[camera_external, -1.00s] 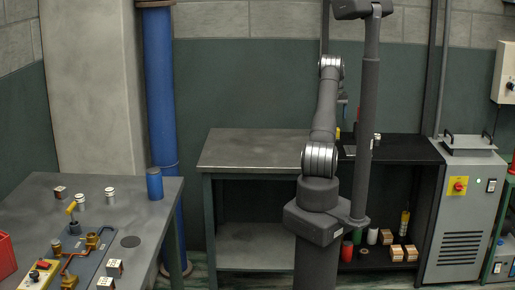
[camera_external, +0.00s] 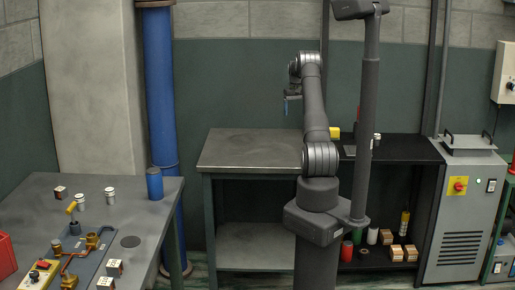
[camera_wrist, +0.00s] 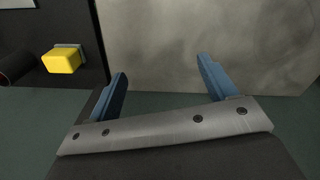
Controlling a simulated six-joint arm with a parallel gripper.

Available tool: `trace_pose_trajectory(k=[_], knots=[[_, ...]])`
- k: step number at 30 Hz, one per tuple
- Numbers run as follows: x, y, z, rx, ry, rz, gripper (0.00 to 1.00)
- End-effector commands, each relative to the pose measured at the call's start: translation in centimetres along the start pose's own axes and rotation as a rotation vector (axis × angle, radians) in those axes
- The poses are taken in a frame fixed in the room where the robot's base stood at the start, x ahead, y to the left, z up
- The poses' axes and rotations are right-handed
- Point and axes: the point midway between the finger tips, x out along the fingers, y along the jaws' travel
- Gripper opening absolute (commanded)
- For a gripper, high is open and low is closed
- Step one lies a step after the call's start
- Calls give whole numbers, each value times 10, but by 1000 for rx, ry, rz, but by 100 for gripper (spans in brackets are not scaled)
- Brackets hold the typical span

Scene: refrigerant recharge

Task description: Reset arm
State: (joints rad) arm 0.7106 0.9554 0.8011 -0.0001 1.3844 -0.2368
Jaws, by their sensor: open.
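My gripper (camera_external: 286,106) is raised at the end of my arm, above the back of the bare grey table in the external view. In the wrist view, my gripper (camera_wrist: 162,75) shows two blue fingers spread well apart with nothing between them. The grey table top (camera_wrist: 200,45) lies beyond the fingers. My arm stands upright, with its upper part bent to the left.
A yellow block (camera_wrist: 62,59) and a dark cylinder (camera_wrist: 16,67) lie on the black bench at left. The grey table (camera_external: 245,150) is clear. The left workbench (camera_external: 150,215) holds a blue can (camera_external: 154,184) and a brass valve assembly (camera_external: 90,240). A grey machine (camera_external: 465,210) stands at right.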

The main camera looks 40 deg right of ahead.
Motion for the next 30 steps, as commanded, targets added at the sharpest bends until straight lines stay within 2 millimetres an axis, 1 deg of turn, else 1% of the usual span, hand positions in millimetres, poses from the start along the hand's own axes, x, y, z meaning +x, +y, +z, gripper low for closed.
trace_pose_trajectory(k=[1,3,15,30], knots=[[-1,-11,-2,-13,0,0,77],[-2,-25,-4,-28,0,0,77],[-9,-104,-11,-113,0,0,77],[-17,-204,-6,-220,0,0,77]])
